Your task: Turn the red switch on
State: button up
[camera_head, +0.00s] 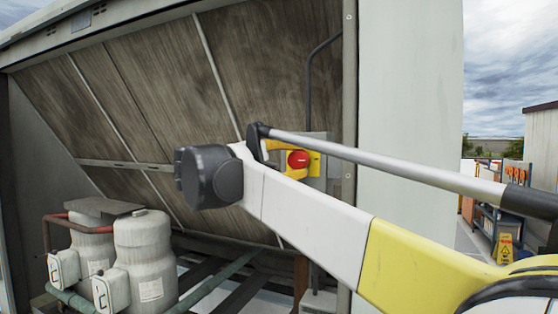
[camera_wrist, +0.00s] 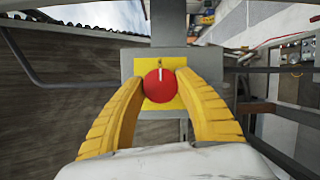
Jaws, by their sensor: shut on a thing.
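The red switch (camera_wrist: 158,86) is a round red knob with a white mark, on a yellow plate on a grey box. In the wrist view its white mark points up toward the top of the plate. My gripper (camera_wrist: 160,84) has its two yellow fingers on either side of the knob, shut on it. In the head view the red switch (camera_head: 298,159) shows beside my arm, on its yellow plate, and part of a yellow finger shows just left of it.
White tanks (camera_head: 143,258) with pipes stand at the lower left inside the cooler. A grey panel (camera_head: 405,90) is right of the switch box. A dark conduit (camera_head: 309,85) runs up from the box. A yellow floor sign (camera_head: 504,248) stands far right.

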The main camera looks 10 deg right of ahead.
jog(key=o, duration=1.2)
jog(key=shift+w+d, duration=0.1)
jog(key=v, duration=1.2)
